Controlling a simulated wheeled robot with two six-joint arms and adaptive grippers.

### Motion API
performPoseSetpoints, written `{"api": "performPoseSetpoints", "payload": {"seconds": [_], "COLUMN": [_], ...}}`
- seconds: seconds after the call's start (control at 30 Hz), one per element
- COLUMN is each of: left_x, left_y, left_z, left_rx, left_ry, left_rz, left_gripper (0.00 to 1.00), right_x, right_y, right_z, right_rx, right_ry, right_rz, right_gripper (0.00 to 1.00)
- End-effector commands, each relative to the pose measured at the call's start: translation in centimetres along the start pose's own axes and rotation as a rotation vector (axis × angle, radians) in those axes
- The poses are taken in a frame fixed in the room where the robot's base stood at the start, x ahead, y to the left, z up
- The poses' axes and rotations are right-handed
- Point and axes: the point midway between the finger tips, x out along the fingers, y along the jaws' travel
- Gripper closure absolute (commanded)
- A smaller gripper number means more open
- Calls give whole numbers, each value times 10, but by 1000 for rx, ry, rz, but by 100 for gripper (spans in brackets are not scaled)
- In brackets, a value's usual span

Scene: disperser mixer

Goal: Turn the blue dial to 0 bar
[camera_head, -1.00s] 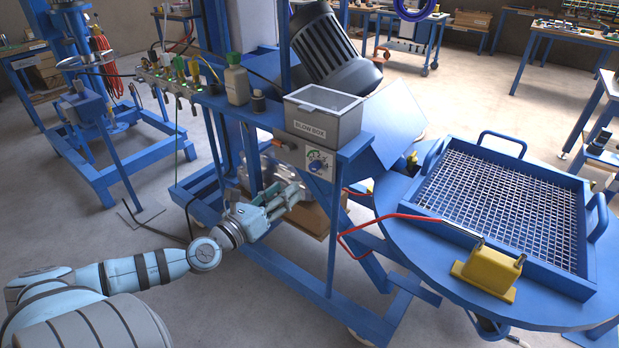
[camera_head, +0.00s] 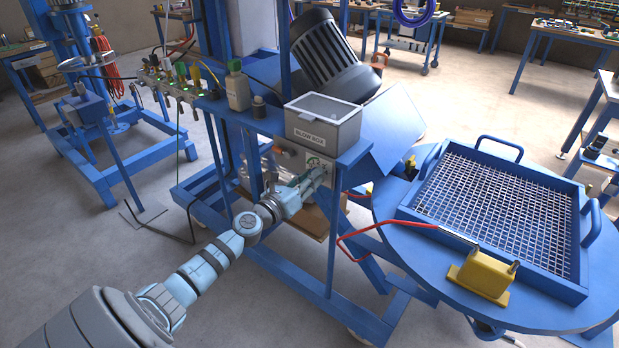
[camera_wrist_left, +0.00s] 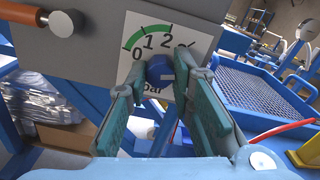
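The blue dial (camera_wrist_left: 160,70) sits on a white scale plate (camera_wrist_left: 183,30) with a green arc and the numbers 0, 1, 2 and a partly hidden 3. A short pale mark shows on the dial, but I cannot tell exactly which value it indicates. My left gripper (camera_wrist_left: 159,74) is open, one finger on each side of the dial, with small gaps apparent. In the head view, my left gripper (camera_head: 318,177) reaches the plate under the grey box and hides the dial. My right gripper is in neither view.
The grey BLOW BOX (camera_head: 322,122) stands above the dial panel. A round blue table (camera_head: 400,205) with a mesh tray (camera_head: 500,268) and yellow block (camera_head: 484,272) stands to the right.

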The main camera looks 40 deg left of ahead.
Motion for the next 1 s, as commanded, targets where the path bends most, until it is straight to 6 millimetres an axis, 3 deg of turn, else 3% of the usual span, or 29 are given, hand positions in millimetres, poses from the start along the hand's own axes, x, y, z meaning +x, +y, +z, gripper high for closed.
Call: {"api": "performPoseSetpoints", "payload": {"seconds": [0.47,1.0], "left_x": [0,0], "left_y": [1,1], "left_z": [0,1], "left_rx": [-63,-492], "left_ry": [0,-1], "left_rz": [0,2], "left_gripper": [100,100], "right_x": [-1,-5], "right_y": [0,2], "right_z": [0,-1], "right_rx": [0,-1], "right_ry": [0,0], "right_rz": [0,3], "right_gripper": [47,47]}}
